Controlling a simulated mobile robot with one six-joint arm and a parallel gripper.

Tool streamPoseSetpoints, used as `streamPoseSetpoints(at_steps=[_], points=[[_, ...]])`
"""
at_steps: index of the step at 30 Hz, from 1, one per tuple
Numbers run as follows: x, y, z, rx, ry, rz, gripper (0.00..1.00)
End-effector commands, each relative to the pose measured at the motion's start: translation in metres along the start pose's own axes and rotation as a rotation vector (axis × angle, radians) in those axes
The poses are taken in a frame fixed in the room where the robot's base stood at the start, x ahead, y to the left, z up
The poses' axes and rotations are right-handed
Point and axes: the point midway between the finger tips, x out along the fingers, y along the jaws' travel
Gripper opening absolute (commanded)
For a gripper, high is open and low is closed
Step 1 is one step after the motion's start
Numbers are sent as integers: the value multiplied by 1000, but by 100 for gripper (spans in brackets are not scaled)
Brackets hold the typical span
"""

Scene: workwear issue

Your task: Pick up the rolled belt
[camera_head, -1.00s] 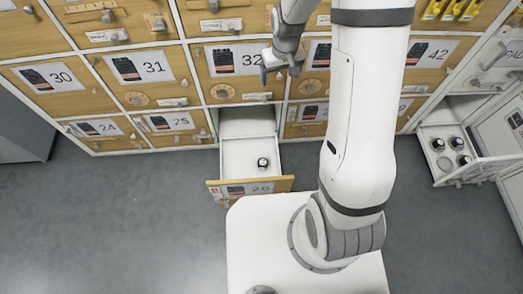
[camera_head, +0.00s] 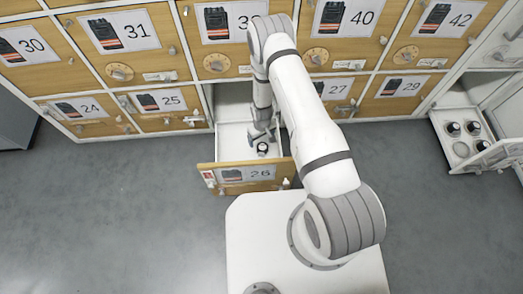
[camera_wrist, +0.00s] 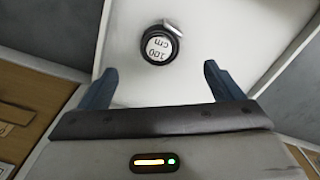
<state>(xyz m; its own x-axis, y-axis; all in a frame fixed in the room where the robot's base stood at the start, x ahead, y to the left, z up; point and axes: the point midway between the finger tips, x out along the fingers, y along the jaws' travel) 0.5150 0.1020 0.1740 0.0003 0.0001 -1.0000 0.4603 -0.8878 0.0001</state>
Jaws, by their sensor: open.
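The rolled belt (camera_head: 262,148) is a small dark roll with a white top, lying in the open white drawer numbered 26 (camera_head: 232,138). In the wrist view the rolled belt (camera_wrist: 159,45) shows a white label reading "100 cm" and a short tail at its upper right. My gripper (camera_head: 262,134) is over the drawer, close to the belt. In the wrist view the blue fingertips of my gripper (camera_wrist: 160,84) are apart, with the belt beyond them and nothing between them. The height gap cannot be told.
Closed numbered lockers (camera_head: 345,30) stand behind and on both sides. At the right, another open drawer (camera_head: 455,150) holds several rolled belts. The grey floor at left is clear.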

Motion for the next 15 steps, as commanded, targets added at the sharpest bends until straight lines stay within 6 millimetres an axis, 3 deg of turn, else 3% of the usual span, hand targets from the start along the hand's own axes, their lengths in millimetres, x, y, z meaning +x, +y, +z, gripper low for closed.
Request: streamPoseSetpoints(at_steps=[15], points=[[65, 1, 6, 2, -1, 0, 87]])
